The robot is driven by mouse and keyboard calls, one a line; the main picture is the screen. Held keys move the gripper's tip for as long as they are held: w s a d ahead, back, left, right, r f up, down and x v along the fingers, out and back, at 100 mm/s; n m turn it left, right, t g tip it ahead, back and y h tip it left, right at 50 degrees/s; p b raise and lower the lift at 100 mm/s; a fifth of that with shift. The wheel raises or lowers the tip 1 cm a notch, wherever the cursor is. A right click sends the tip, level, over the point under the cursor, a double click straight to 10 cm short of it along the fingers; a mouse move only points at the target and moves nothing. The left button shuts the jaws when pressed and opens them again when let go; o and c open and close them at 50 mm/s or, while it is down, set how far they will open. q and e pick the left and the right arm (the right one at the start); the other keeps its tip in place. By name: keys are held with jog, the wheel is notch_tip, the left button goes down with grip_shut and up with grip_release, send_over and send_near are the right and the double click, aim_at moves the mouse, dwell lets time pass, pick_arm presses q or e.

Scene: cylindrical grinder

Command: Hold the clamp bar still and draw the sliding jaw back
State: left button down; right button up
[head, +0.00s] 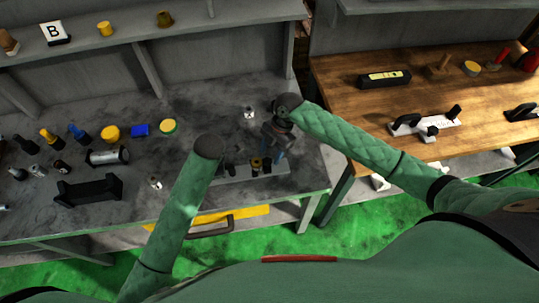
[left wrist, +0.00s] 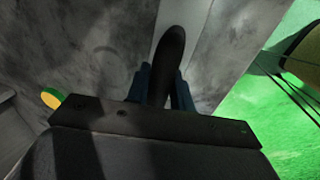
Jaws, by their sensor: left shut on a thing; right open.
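The clamp sits near the front edge of the grey bench, on a light grey base (head: 225,178). A dark block with brass-coloured parts (head: 260,164) stands on it; I cannot tell surely whether this is the sliding jaw. My left gripper (left wrist: 163,88) is shut on a dark rounded upright piece (left wrist: 172,48), likely the clamp bar, with a blue finger on each side. In the head view my left forearm mostly hides that gripper. My right gripper (head: 278,156) is open, pointing down beside the brass-coloured parts; whether it touches them is unclear.
A wooden table (head: 430,80) is at right.

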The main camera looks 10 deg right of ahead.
jog(key=shift+x, duration=0.95)
grip_shut()
pick_arm(q)
jog(key=shift+a, duration=0.1)
pick_arm(e)
jog(key=shift+d, duration=1.95)
grip_release()
jog(key=v, duration=1.2)
